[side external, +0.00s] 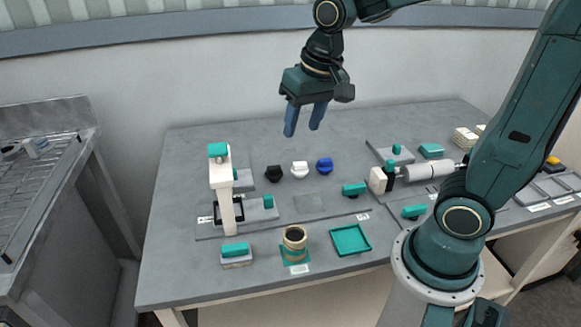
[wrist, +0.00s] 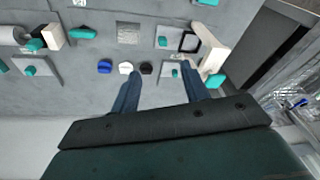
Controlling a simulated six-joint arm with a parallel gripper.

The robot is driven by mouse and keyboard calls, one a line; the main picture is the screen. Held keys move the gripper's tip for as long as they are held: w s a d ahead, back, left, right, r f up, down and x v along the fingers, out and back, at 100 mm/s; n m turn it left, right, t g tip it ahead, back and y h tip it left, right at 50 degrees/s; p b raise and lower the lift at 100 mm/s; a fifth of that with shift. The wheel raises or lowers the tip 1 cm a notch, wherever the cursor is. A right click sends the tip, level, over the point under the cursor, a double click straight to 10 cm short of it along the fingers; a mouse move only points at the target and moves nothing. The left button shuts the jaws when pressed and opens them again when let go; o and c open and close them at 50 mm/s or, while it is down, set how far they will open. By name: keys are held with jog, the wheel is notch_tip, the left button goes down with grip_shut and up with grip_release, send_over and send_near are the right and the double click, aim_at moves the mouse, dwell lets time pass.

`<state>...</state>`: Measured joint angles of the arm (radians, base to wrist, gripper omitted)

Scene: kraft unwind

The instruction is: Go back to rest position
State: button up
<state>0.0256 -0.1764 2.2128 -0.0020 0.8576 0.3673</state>
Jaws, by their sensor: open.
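My gripper (side external: 303,119) is raised well above the back of the grey table (side external: 190,270), fingers pointing down. Its two blue fingers are apart with nothing between them. In the wrist view the fingers (wrist: 158,90) are also spread and empty. Below stand a black piece (side external: 273,173), a white piece (side external: 299,169) and a blue piece (side external: 324,165) in a row, apart from the gripper. In the wrist view the blue piece (wrist: 105,66), white piece (wrist: 125,68) and black piece (wrist: 147,68) lie beyond the fingertips.
A tall white post fixture (side external: 222,190) stands at left. A tan roll (side external: 294,240) and a teal tray (side external: 350,240) are at the front. A white roller fixture (side external: 430,170) is at right. A wire rack (side external: 40,170) stands left of the table. The air around the gripper is clear.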

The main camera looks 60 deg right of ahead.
jog(key=s+r+n+t, duration=0.2)
jog(key=s+n, duration=0.2)
jog(key=s, duration=0.8)
jog(key=shift+s+a+r+t, duration=0.35)
jog(key=shift+s+t, duration=0.05)
jog(key=shift+o, duration=0.2)
